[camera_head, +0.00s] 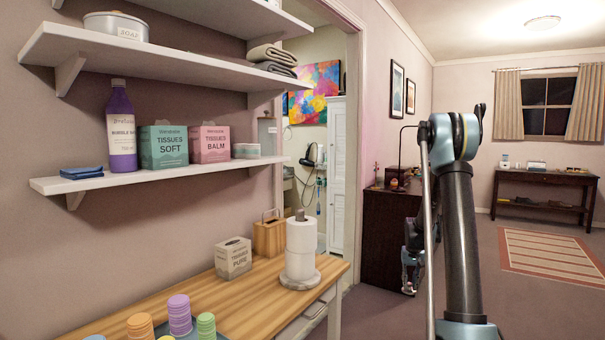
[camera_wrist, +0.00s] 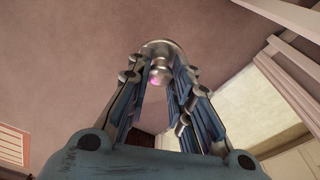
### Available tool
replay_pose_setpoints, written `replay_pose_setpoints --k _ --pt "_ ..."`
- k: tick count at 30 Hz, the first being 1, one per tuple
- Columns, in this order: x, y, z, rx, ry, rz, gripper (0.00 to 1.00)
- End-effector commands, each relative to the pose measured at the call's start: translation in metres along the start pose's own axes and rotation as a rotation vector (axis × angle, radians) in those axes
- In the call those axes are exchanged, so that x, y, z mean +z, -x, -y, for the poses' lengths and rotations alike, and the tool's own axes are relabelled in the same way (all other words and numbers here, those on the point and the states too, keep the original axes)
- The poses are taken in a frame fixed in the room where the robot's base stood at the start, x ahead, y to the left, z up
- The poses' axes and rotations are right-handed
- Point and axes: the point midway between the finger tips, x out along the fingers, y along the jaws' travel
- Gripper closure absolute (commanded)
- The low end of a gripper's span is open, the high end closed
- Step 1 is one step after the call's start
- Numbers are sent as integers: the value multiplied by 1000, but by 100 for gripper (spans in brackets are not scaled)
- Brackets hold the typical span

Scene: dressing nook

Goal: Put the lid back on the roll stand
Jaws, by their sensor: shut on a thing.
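The roll stand (camera_head: 299,281) stands on the wooden table at its right end, upright, with white paper rolls (camera_head: 300,248) stacked on it. The top of its post (camera_head: 300,215) shows bare above the rolls. In the wrist view my gripper (camera_wrist: 160,82) is shut on a round, shiny metal lid (camera_wrist: 162,47) by its knob, which sits between the fingertips. In the head view my gripper (camera_head: 411,265) hangs right of the table, apart from the stand, in front of the dark cabinet; the lid is hard to make out there.
A tissue box (camera_head: 233,258) and a wooden caddy (camera_head: 269,236) stand left of the stand on the table (camera_head: 200,302). Several coloured stacks are at the table's front. Wall shelves (camera_head: 160,174) overhang the table's back. The dark cabinet (camera_head: 386,235) stands behind my gripper; open carpet lies right.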

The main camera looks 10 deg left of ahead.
Motion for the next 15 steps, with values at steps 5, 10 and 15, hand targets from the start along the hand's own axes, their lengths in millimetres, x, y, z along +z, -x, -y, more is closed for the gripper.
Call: replay_pose_setpoints --k 5,10,15 --pt "0 0 4 -1 5 0 100" --pt "0 0 6 -1 7 0 100" --pt "-5 13 24 -6 50 0 100"
